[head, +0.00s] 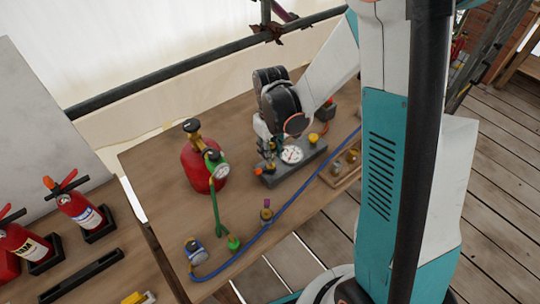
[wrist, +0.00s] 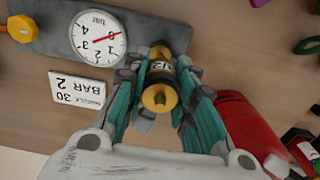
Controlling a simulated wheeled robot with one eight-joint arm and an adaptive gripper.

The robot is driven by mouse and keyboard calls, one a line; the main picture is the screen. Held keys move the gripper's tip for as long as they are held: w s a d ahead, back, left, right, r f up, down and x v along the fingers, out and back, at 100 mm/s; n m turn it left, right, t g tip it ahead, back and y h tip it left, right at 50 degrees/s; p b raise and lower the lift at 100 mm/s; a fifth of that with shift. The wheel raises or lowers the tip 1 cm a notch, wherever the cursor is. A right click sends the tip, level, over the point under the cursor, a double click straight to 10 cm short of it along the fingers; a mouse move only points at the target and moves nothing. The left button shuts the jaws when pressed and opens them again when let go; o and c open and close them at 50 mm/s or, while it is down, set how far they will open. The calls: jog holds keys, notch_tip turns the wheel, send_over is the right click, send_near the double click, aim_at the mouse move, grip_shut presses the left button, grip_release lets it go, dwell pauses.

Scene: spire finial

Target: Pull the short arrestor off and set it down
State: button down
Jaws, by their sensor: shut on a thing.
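In the wrist view, the arrestor (wrist: 160,97) is a short cylinder with brass-coloured ends and a dark middle with a pale label. My gripper (wrist: 163,72) is shut on it, with a teal finger on each side. The arrestor's far end lies against the right end of the grey block (wrist: 45,40) in the picture; I cannot tell whether they are joined. The block carries a white dial gauge (wrist: 97,37).
A red cylinder (head: 195,168) stands on the bench left of my gripper, close to it in the wrist view.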

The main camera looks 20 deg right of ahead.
jog(key=shift+r+p, duration=0.6)
jog(key=shift+r, duration=0.35)
